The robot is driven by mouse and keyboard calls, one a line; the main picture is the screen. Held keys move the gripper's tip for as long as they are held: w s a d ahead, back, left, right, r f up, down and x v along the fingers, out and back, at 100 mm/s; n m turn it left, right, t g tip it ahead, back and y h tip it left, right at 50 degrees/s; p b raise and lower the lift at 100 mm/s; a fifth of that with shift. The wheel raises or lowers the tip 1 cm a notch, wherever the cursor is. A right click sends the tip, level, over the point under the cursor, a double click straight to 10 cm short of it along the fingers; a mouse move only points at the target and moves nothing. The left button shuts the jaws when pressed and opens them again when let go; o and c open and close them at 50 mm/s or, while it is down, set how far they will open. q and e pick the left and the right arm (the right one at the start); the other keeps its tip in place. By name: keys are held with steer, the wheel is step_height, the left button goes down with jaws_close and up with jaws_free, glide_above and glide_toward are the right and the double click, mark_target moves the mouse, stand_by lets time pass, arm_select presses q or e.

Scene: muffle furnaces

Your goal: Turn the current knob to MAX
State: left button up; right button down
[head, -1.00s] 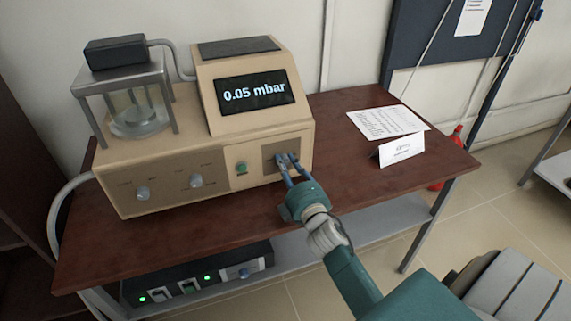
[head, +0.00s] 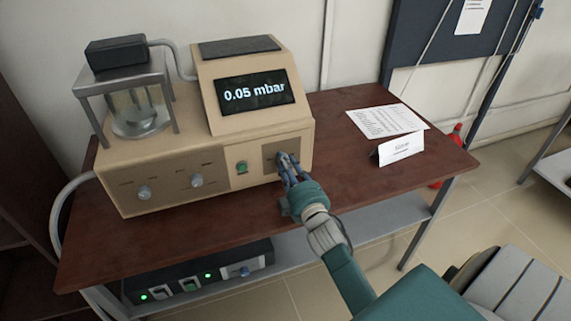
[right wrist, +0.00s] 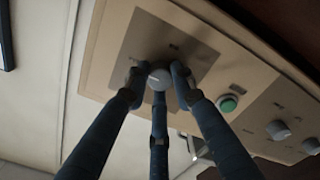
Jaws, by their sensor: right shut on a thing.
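The beige instrument (head: 160,200) stands on the brown table, its screen (head: 256,92) reading "0.05 mbar". My right gripper (head: 284,161) is at the brownish panel (head: 269,151) on the right end of its front face. In the right wrist view, its three blue fingers (right wrist: 158,78) are shut around a round grey knob (right wrist: 159,79). In the head view the fingers hide this knob. Its markings are too blurred to read, so its setting cannot be told. My left gripper is not in view.
Left of the gripper are a green button (head: 241,168) and two more knobs, one (head: 197,181) nearer and one (head: 144,193) farther left. A glass vessel (head: 139,113) stands on top.

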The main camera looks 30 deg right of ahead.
steer(key=shift+d+f, duration=0.1)
steer(key=shift+d, duration=0.1)
steer(key=c, duration=1.5)
jaws_free()
steer(key=shift+s+d, duration=0.1)
steer(key=shift+o, duration=0.2)
steer(key=v, duration=1.2)
